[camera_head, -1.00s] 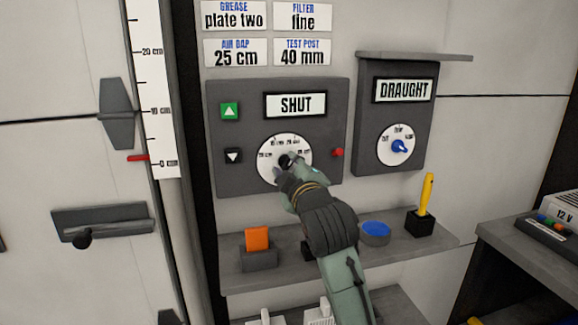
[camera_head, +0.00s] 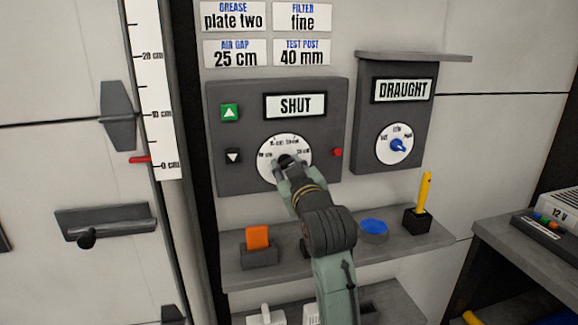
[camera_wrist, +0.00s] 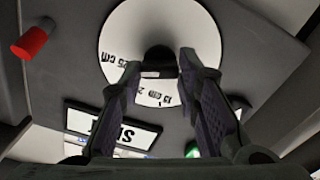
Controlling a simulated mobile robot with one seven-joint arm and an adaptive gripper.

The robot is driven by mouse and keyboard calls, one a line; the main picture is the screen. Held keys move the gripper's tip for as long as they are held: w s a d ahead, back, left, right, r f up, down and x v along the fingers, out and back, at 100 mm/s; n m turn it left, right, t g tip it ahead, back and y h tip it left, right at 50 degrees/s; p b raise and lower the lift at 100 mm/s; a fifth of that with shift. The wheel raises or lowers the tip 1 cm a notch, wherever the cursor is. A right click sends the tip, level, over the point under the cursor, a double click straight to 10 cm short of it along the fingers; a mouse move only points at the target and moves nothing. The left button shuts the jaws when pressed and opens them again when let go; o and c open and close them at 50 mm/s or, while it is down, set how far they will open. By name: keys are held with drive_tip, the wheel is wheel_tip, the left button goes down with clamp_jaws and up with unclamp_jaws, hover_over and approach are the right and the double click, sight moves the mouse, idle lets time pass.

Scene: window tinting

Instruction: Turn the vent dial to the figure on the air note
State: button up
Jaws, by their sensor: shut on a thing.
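The vent dial (camera_head: 272,148) is a white disc with cm figures on the grey panel under a display (camera_head: 294,106) reading SHUT. Its black knob (camera_wrist: 158,58) is between the fingers of my gripper (camera_head: 288,164), which is shut on it. In the wrist view, my gripper (camera_wrist: 159,66) has one finger on each side of the knob, and the figure 25 cm shows left of it. The knob's exact pointing is partly hidden by the fingers. The air gap note (camera_head: 236,53) reads 25 cm.
A draught panel (camera_head: 363,120) with a blue knob (camera_head: 398,146) stands to the right. A red button (camera_head: 337,152) and up and down buttons flank the dial. The shelf below holds an orange block (camera_head: 257,237), a blue-topped puck (camera_head: 374,226) and a yellow marker (camera_head: 425,192).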

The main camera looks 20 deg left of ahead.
idle(0.4)
drive_tip(key=o, duration=1.2)
drive_tip(key=shift+c, duration=0.2)
drive_tip(key=v, duration=1.2)
